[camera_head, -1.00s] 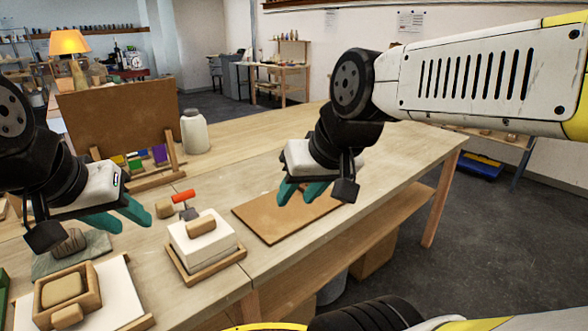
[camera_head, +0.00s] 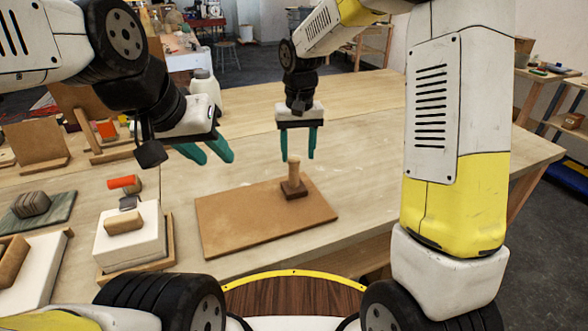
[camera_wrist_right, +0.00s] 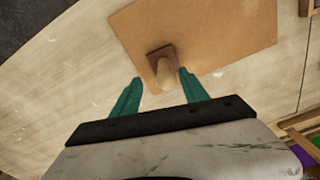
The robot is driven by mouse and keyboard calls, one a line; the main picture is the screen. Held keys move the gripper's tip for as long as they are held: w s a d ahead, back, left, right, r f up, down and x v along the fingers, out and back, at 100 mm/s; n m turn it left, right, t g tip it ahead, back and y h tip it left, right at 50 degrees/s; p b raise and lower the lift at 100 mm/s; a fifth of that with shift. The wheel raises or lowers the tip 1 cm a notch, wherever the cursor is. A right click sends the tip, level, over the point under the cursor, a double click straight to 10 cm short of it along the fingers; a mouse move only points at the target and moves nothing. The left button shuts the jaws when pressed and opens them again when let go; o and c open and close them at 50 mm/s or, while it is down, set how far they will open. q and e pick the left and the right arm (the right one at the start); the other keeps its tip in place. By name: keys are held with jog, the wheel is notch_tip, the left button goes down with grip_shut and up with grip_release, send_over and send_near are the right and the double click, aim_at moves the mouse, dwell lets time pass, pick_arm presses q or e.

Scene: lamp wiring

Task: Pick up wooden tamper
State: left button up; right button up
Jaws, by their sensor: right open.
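The wooden tamper (camera_head: 294,181) stands upright on a brown board (camera_head: 235,222), with a pale round handle and a darker square base. In the right wrist view the tamper (camera_wrist_right: 164,70) shows just ahead of the fingertips, roughly between them. My right gripper (camera_head: 299,157) is open and empty, with teal fingers pointing down just above and behind the tamper's handle. It also shows in the right wrist view (camera_wrist_right: 162,82). My left gripper (camera_head: 212,158) has its two teal fingers apart and empty, above the table left of the tamper.
A dark stone (camera_head: 31,204) lies on a green mat. A white jar (camera_head: 204,88) stands behind. The table right of the board is clear.

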aim_at(294, 178)
jog(key=shift+w+a+f, duration=0.25)
jog(key=shift+f, duration=0.25)
jog(key=shift+w+a+f, duration=0.2)
jog(key=shift+a+f, duration=0.05)
jog(key=shift+f, duration=0.2)
notch_tip(294, 178, down, 8)
jog(key=shift+r, duration=0.1)
jog(key=shift+c, duration=0.4)
grip_shut()
